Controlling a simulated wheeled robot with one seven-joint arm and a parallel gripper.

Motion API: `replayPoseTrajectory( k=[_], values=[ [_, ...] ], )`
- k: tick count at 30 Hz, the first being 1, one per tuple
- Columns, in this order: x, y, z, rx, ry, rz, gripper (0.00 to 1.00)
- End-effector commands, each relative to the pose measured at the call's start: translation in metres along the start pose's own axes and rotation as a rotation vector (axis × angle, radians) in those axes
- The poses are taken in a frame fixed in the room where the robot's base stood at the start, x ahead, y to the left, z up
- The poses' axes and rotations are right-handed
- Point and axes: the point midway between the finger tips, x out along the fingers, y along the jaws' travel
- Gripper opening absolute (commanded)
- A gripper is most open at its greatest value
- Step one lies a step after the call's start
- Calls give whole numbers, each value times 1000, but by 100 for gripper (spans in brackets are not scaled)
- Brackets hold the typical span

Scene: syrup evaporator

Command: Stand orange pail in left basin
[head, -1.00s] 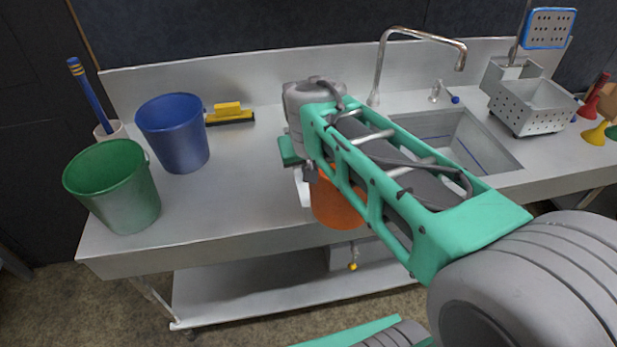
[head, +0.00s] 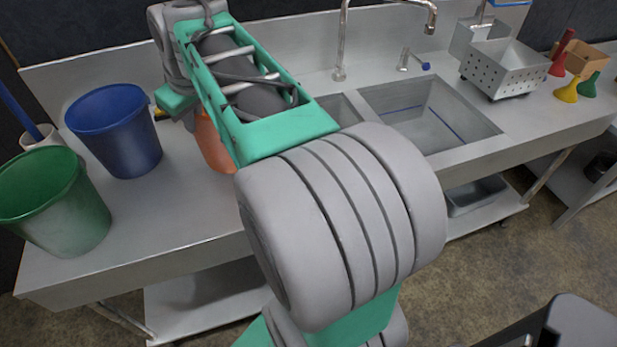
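The orange pail (head: 213,148) shows as a small strip behind my arm, right of the blue bucket. My arm hides most of it, so I cannot tell whether it rests on the counter or hangs above it. My gripper (head: 186,116) is at the far end of the arm, beside the pail. Its fingers are hidden, so its grip is unclear. The left basin (head: 343,107) is partly covered by my arm, right of the pail. The part that shows looks empty. The right basin (head: 435,125) is open to view and empty.
A blue bucket (head: 115,135) and a green bucket (head: 55,205) stand on the left of the counter (head: 165,215). The faucet (head: 340,45) rises behind the basins. A perforated metal box (head: 508,68) and coloured funnels (head: 567,90) stand at the right.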

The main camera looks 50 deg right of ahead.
Motion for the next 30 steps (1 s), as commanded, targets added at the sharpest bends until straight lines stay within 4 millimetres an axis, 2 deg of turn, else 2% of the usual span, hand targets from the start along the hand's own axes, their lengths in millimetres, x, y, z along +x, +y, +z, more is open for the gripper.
replayPoseTrajectory(
  k=[1,6,11,13,17,24,27,30],
  values=[
    [3,24,13,-2,5,2,0],
    [-15,78,50,-51,10,-16,0],
    [-27,111,87,-83,12,-27,0],
    [-19,121,109,-94,11,-31,0],
    [6,123,131,-108,12,-38,0],
    [66,118,161,-114,13,-39,0],
    [83,116,168,-114,13,-39,0],
    [89,116,170,-114,13,-39,0]
  ],
)
